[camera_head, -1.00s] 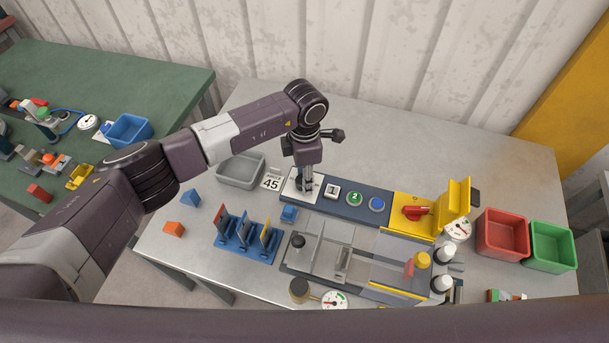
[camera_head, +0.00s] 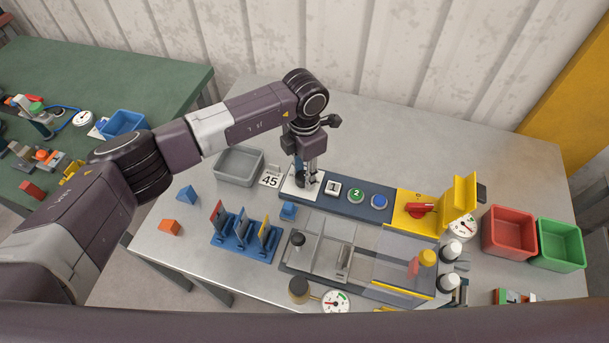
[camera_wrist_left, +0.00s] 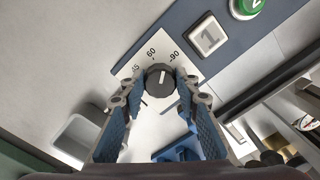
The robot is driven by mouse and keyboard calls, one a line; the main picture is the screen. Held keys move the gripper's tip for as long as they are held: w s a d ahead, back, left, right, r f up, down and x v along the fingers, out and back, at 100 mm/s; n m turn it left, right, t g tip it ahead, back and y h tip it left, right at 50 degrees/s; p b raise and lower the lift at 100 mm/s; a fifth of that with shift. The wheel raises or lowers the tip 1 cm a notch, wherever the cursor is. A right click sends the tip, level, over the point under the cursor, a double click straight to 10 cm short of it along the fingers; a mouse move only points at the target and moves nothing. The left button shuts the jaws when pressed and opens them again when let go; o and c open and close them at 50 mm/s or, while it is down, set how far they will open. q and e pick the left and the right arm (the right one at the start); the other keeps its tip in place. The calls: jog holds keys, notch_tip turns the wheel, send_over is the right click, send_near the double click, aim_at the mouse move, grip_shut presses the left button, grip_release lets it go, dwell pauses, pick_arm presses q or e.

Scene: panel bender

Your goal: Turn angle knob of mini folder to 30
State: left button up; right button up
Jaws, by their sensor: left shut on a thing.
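The angle knob (camera_wrist_left: 160,84) is a dark round knob on a white plate at the left end of the mini folder's blue control strip. In the wrist view, the labels 45, 60 and 90 show around it, with 45 partly hidden by a finger. Its white mark points up, between 60 and 90. My left gripper (camera_head: 306,182) is shut on the knob, one finger on each side, and also shows in the wrist view (camera_wrist_left: 162,92). A card reading 45 (camera_head: 270,181) lies left of the plate. My right gripper is not in view.
Right of the knob are a button marked 1 (camera_head: 333,188), a green button (camera_head: 356,195), a blue button (camera_head: 379,201) and a red switch (camera_head: 421,209). A grey tray (camera_head: 239,166) stands left. Blue holders (camera_head: 243,246) stand in front. Red (camera_head: 509,232) and green (camera_head: 561,243) bins stand right.

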pick_arm(q)
jog(key=n+b, duration=0.2)
jog(key=n, duration=0.1)
jog(key=n+b, duration=0.2)
jog(key=n, duration=0.1)
jog(key=shift+w+a+f+n, duration=0.1)
jog(key=shift+f+n, duration=0.05)
jog(key=shift+n, duration=0.15)
jog(key=n+b, duration=0.3)
jog(key=n, duration=0.3)
jog(key=shift+a, duration=0.1)
jog(key=n+b, duration=0.2)
jog(key=n, duration=0.4)
jog(key=shift+a+n+b, duration=0.1)
jog(key=shift+n+b, duration=0.2)
jog(key=shift+n, duration=0.1)
jog(key=n+b, duration=0.1)
jog(key=n, duration=0.2)
jog(key=shift+n+b, duration=0.35)
jog(key=shift+n, duration=1.55)
jog(key=o, duration=1.2)
jog(key=shift+c, duration=0.2)
